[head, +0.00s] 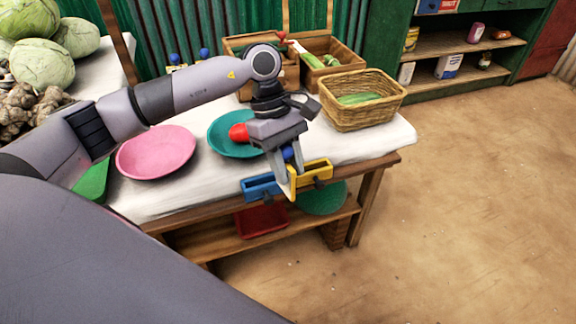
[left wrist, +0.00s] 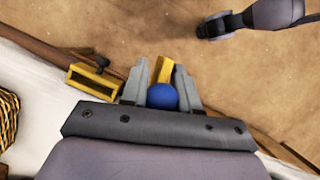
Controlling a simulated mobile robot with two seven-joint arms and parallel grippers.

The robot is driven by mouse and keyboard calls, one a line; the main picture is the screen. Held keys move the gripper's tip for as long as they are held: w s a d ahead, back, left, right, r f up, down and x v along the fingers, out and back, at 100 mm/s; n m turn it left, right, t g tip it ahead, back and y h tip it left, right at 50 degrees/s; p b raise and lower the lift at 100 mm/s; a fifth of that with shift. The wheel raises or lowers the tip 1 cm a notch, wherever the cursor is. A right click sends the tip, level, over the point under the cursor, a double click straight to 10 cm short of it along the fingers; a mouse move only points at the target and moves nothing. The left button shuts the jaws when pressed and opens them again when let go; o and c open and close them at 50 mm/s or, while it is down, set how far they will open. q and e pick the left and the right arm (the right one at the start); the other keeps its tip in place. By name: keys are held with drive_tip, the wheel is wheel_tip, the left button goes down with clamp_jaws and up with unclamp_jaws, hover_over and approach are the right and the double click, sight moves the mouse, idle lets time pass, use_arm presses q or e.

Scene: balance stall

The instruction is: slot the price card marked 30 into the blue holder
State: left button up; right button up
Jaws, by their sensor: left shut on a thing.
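My left gripper (head: 288,165) points down over the front edge of the table, shut on the blue knob (head: 288,154) of a price card. The card (head: 291,183) hangs below the fingers as a pale yellowish plate; its number is not legible. The knob (left wrist: 163,97) sits between the fingertips in the left wrist view, with the card's yellow edge (left wrist: 164,69) beyond it. The blue holder (head: 262,186) is on the table's front edge, just left of the card, partly covered by a finger. I cannot tell whether they touch. It is not visible in the left wrist view.
A yellow holder (head: 317,172) adjoins on the right, also seen in the left wrist view (left wrist: 93,82). A teal bowl (head: 222,148), pink bowl (head: 156,152) and wicker basket (head: 362,112) stand behind. A dark arm part (left wrist: 250,20), apparently mine, shows over the floor.

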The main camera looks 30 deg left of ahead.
use_arm(q)
drive_tip(key=n, duration=0.2)
drive_tip(key=a+n+t, duration=0.1)
drive_tip(key=shift+w+a+n, duration=0.1)
drive_tip(key=shift+w+n, duration=0.3)
drive_tip(key=w+a+r+n+t+y+p, duration=0.1)
drive_tip(key=w+a+n+t+y, duration=0.15)
drive_tip(key=a+n+t, duration=0.65)
drive_tip(key=f+n+g+b, duration=0.1)
drive_tip(key=f, duration=0.1)
drive_tip(key=d+f+n+g+b, duration=0.1)
drive_tip(key=g, duration=0.1)
drive_tip(key=d+f+n+g+h+b, duration=0.1)
drive_tip(key=f, duration=0.1)
drive_tip(key=shift+w+d+f, duration=0.1)
drive_tip(key=shift+d+f, duration=0.05)
drive_tip(key=shift+f, duration=0.85)
drive_tip(key=o, duration=1.7)
drive_tip(key=shift+c, duration=0.2)
drive_tip(key=shift+r, duration=0.1)
